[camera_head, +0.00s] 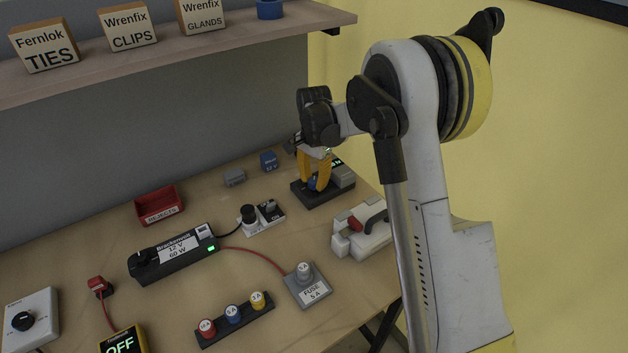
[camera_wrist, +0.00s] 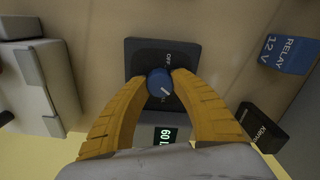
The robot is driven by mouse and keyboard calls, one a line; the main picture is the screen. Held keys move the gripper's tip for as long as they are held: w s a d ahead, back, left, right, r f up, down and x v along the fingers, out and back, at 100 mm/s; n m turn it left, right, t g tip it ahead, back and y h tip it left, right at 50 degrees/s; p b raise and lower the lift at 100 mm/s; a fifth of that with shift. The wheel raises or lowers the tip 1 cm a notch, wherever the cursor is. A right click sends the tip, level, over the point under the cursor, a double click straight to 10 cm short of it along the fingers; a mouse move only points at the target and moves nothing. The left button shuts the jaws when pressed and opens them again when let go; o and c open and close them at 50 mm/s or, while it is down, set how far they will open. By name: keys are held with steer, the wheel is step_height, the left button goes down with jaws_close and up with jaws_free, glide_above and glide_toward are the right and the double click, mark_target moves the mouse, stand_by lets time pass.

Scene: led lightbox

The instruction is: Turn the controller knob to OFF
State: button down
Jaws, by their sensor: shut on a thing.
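The controller is a dark box (camera_wrist: 138,52) near the back right of the bench; it also shows in the head view (camera_head: 318,196). Its round blue knob (camera_wrist: 157,82) carries a white mark pointing to the lower right in the wrist view. An OFF label shows just above the knob there, and a second label is partly hidden. My gripper (camera_wrist: 160,76) has its yellow fingers shut on the knob, one on each side; it shows from the side in the head view (camera_head: 315,178). A small display (camera_wrist: 165,136) has lit green digits, hard to read.
A blue relay block (camera_wrist: 287,54) and a black block (camera_wrist: 262,126) stand right of the controller in the wrist view. A pale handled unit (camera_head: 362,231) stands close in front. A red tray (camera_head: 159,206) and a black power supply (camera_head: 176,257) lie further left.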

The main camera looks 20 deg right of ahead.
steer(key=n, duration=0.5)
steer(key=shift+n, duration=0.3)
steer(key=n, duration=1)
steer(key=shift+n, duration=0.4)
steer(key=n, duration=0.5)
steer(key=shift+n, duration=0.4)
steer(key=c, duration=1)
jaws_free()
steer(key=shift+c, duration=0.2)
steer(key=shift+r, duration=0.1)
